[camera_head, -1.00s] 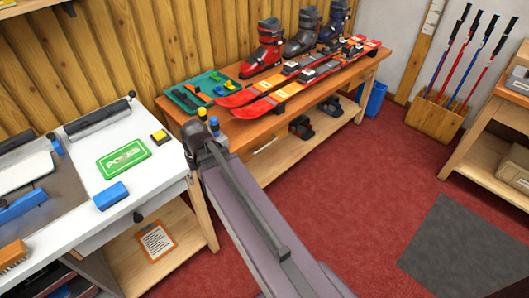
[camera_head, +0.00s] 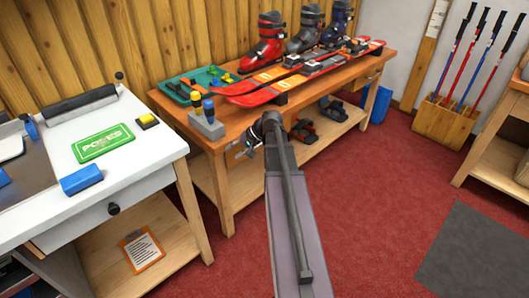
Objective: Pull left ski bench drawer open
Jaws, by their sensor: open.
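The ski bench (camera_head: 172,108) is wooden with an orange-brown top and stands against the plank wall. Its left drawer is at the left of the front face, mostly hidden behind my gripper and wrist, so I cannot tell how it stands. My gripper (camera_head: 238,149) is open at the bench's front left, close to the drawer front. I cannot tell whether it touches the handle. A right drawer (camera_head: 375,79) shows at the far end of the bench front and looks closed.
Red skis (camera_head: 262,96), boots (camera_head: 268,45), a green tray (camera_head: 200,82) and a grey tool block (camera_head: 207,126) are on the bench. Sandals (camera_head: 303,131) lie on its lower shelf. A white workbench (camera_head: 135,165) stands close on the left.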

